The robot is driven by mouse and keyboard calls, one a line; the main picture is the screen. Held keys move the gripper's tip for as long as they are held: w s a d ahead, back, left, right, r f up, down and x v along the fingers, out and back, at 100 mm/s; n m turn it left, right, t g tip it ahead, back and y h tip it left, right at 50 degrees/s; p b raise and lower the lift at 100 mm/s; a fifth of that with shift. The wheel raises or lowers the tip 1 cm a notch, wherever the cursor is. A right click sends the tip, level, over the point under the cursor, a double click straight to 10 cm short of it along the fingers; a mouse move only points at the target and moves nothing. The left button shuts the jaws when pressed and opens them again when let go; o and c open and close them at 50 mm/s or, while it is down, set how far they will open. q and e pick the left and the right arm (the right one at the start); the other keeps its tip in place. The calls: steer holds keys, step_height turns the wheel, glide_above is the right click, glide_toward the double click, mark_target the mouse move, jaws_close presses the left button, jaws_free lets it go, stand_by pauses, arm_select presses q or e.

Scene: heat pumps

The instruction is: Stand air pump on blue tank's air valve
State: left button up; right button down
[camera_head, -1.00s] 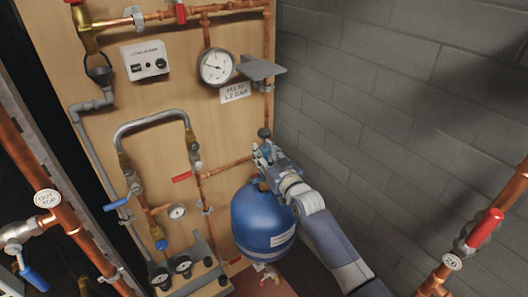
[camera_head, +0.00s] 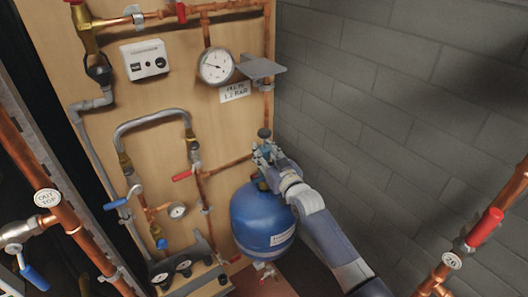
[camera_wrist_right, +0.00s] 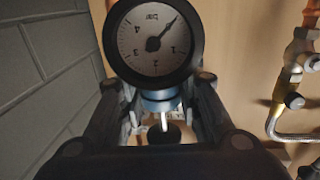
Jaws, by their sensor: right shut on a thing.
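The blue tank (camera_head: 262,222) stands upright against the foot of the wooden board. My right gripper (camera_head: 267,157) is directly above its top and hides the air valve there. It is shut on the air pump, whose round gauge (camera_wrist_right: 153,45) fills the upper middle of the right wrist view, with a blue body (camera_wrist_right: 158,101) below it between the fingers. In the head view a dark knob (camera_head: 264,133) stands up above the gripper, apparently the pump's handle. Whether the pump touches the valve is hidden. My left gripper is not in view.
A wooden board (camera_head: 160,100) carries copper pipes, a pressure gauge (camera_head: 215,67) and a small grey shelf (camera_head: 261,69) above the gripper. A red-handled valve (camera_head: 182,176) is left of the gripper. A grey block wall (camera_head: 400,120) stands on the right, with open space before it.

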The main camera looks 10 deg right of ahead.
steer(key=shift+f+b, duration=1.1)
steer(key=shift+f, duration=0.5)
stand_by(1.9)
steer(key=c, duration=1.1)
jaws_free()
steer(key=shift+f, duration=0.2)
steer(key=shift+s, duration=0.15)
steer(key=shift+p+v, duration=2.85)
steer(key=shift+v, duration=1.35)
steer(key=shift+r, duration=0.1)
